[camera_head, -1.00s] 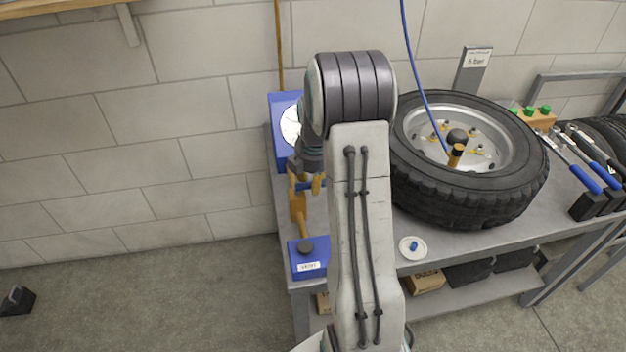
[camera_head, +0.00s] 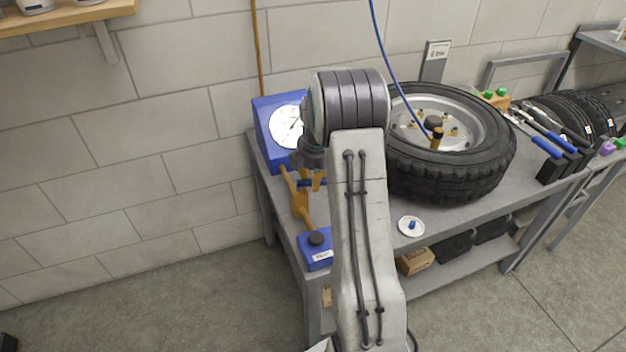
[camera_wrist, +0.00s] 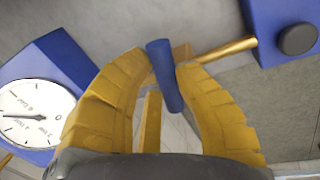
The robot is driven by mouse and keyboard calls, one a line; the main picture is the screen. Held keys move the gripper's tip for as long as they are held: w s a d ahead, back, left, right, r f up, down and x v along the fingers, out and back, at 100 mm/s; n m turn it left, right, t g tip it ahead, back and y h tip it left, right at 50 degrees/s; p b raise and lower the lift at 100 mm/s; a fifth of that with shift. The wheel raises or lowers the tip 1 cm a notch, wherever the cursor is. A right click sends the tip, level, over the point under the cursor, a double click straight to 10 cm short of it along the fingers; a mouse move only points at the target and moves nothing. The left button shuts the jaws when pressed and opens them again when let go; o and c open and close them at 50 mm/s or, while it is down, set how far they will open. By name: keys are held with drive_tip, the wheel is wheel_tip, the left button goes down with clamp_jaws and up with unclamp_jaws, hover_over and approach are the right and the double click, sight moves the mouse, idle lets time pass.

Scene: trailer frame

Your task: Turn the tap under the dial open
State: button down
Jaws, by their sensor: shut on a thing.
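The tap's blue lever (camera_wrist: 164,76) lies between the two yellow fingers of my gripper (camera_wrist: 165,64) in the wrist view, and the gripper is shut on it. The lever slants over the brass pipe (camera_wrist: 228,49). My arm and fingers hide part of the tap.
A blue box with a black knob (camera_head: 316,239) stands at the bench's front corner, below the brass pipe. A large tyre (camera_head: 452,178) lies on the bench (camera_head: 377,233) right of my arm. A small white dish (camera_head: 411,227) sits near the front edge.

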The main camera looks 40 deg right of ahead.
drive_tip(key=shift+s+f, duration=0.1)
drive_tip(key=shift+f, duration=0.1)
drive_tip(key=c, duration=0.9)
unclamp_jaws()
drive_tip(key=shift+r, duration=0.1)
drive_tip(key=v, duration=1.2)
